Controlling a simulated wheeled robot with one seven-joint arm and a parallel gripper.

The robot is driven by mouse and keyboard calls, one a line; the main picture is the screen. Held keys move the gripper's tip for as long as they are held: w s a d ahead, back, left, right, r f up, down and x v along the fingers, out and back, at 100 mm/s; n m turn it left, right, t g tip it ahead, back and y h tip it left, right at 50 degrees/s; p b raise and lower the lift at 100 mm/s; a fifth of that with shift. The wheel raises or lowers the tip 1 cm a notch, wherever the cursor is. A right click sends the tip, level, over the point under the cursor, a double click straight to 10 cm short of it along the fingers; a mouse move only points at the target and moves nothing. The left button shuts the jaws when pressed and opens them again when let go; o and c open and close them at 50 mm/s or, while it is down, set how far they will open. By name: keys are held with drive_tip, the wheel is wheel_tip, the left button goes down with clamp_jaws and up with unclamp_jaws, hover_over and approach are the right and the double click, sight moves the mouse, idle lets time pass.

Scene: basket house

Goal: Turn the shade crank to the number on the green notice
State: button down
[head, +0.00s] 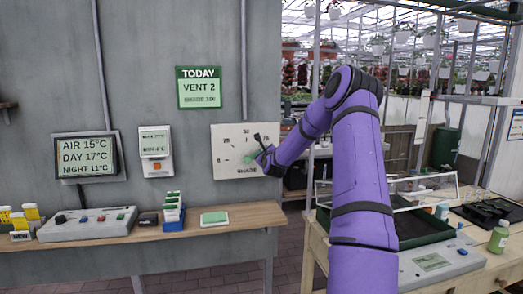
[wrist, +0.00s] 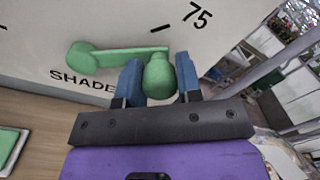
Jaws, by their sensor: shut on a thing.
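The green notice (head: 199,87) on the grey wall reads TODAY and VENT 2; its smaller bottom line looks like SHADE 100, but is blurred. The shade panel (head: 230,140) is a pale plate with a numbered dial and the word SHADE. Its green crank (wrist: 120,58) has its hub at left and its arm pointing right in the wrist view, below the mark 75 (wrist: 198,14). My gripper (wrist: 158,68) is shut on the crank's round knob (wrist: 158,80), one blue finger on each side. In the head view my gripper (head: 262,156) partly hides the dial's right side.
A wooden shelf (head: 150,234) below holds a grey control box (head: 87,224), cards and a green-topped pad (head: 214,218). A temperature display (head: 86,157) and a small wall unit (head: 155,145) hang left. A bench (head: 470,280) with a tray stands right.

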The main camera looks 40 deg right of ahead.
drive_tip(key=shift+s+d+f+m, duration=0.1)
drive_tip(key=shift+d+f+m, duration=0.05)
drive_tip(key=shift+f+m, duration=0.7)
drive_tip(key=shift+s+d+f+m, duration=0.2)
drive_tip(key=shift+f+m, duration=0.35)
drive_tip(key=shift+m, duration=0.6)
drive_tip(key=shift+s+d+f+m, duration=0.1)
drive_tip(key=shift+d+f+m, duration=0.05)
drive_tip(key=shift+f+m, duration=0.7)
drive_tip(key=shift+r+m, duration=0.1)
drive_tip(key=shift+m, duration=0.15)
drive_tip(key=c, duration=0.8)
unclamp_jaws()
drive_tip(key=shift+w, duration=0.1)
drive_tip(key=v, duration=1.1)
drive_tip(key=shift+r, duration=0.1)
